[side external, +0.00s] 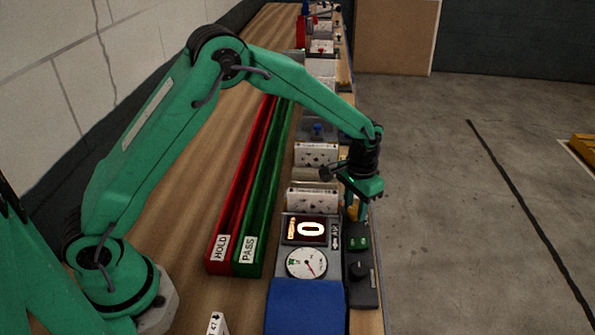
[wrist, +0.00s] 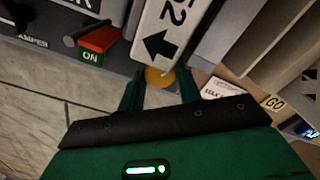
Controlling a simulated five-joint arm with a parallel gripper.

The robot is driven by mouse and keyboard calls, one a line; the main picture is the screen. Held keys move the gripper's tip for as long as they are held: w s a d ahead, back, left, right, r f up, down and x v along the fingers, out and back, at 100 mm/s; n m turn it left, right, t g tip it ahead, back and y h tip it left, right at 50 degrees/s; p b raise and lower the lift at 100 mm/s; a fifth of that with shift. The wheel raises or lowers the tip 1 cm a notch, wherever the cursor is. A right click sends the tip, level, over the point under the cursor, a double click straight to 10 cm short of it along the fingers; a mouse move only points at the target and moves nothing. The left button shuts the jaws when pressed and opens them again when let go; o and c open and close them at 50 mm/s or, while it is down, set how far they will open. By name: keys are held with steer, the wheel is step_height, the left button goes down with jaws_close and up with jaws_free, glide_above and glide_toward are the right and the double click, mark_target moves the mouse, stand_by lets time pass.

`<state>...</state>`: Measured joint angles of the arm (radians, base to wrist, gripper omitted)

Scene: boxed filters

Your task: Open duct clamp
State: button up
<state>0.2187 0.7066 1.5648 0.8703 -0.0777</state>
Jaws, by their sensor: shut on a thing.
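A small yellow round knob (wrist: 155,77) shows between the fingers of my gripper (wrist: 158,88) in the wrist view. My gripper is shut on it. In the side external view my gripper (side external: 352,207) points down at the right edge of the bench equipment, and a bit of yellow (side external: 353,213) shows at its fingertips. Whether the knob belongs to the duct clamp I cannot tell. A white plate (wrist: 157,30) with a black arrow and "52" lies just beyond the knob. The rest of the clamp cannot be made out.
A control strip with an ON switch (wrist: 97,42) sits close by. A lit display (side external: 306,229) reading 0 and a round dial (side external: 306,263) stand near the gripper. Red HOLD (side external: 222,235) and green PASS (side external: 250,236) channels run along the wooden bench. Open floor lies to the right.

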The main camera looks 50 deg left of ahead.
stand_by(0.3)
steer(key=o, duration=1)
steer(key=shift+a, duration=0.1)
steer(key=shift+s+f, duration=0.1)
